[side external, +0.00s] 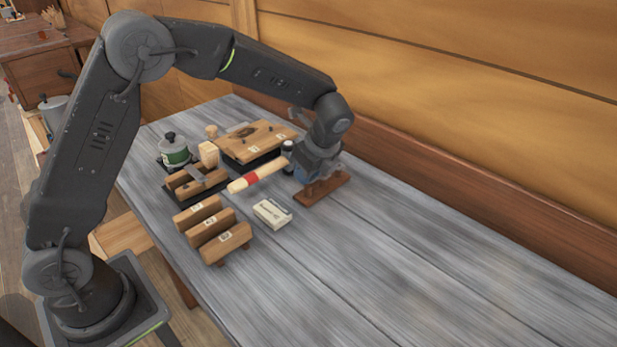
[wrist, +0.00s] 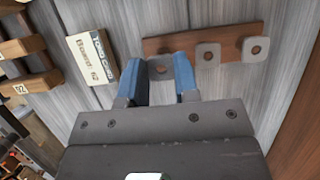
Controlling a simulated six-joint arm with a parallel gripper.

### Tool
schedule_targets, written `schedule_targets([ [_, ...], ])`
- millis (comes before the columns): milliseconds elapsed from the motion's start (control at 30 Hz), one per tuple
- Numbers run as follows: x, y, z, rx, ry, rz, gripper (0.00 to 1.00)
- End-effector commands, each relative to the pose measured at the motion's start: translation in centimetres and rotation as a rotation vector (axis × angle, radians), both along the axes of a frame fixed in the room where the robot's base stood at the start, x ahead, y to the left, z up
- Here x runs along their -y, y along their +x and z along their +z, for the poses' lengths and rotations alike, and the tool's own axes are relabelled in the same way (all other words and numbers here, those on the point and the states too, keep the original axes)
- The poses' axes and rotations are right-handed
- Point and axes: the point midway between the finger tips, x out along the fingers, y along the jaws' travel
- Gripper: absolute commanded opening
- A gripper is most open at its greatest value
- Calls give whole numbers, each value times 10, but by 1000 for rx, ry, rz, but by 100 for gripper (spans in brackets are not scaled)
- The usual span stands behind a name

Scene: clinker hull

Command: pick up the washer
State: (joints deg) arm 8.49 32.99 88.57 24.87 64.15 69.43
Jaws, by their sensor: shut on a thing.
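A brown wooden board (wrist: 230,36) lies on the bench along the top of the wrist view, and its end shows in the side view (side external: 330,187). Grey square washers with round holes sit in a row on it. The nearest washer (wrist: 160,70) is between my blue fingertips. Another washer (wrist: 208,54) and a third washer (wrist: 255,49) lie to its right. My gripper (wrist: 162,66) is shut on the nearest washer, low over the board.
A small labelled box (wrist: 92,58) lies left of the board. The bench's right side is clear.

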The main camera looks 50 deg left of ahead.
Motion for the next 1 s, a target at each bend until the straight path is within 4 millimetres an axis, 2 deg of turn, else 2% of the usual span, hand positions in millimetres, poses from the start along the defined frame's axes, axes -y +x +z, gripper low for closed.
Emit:
schedule_targets([
  [100, 0, 1, 23, 5, 0, 0, 6],
  [400, -62, -29, 62, 4, 0, 5, 6],
  [533, -83, -39, 76, 3, 0, 4, 6],
  [767, -110, -45, 88, -1, 0, 4, 6],
  [867, -134, -37, 88, 0, -2, 8, 6],
  [1000, -176, -24, 86, -2, -3, 9, 6],
])
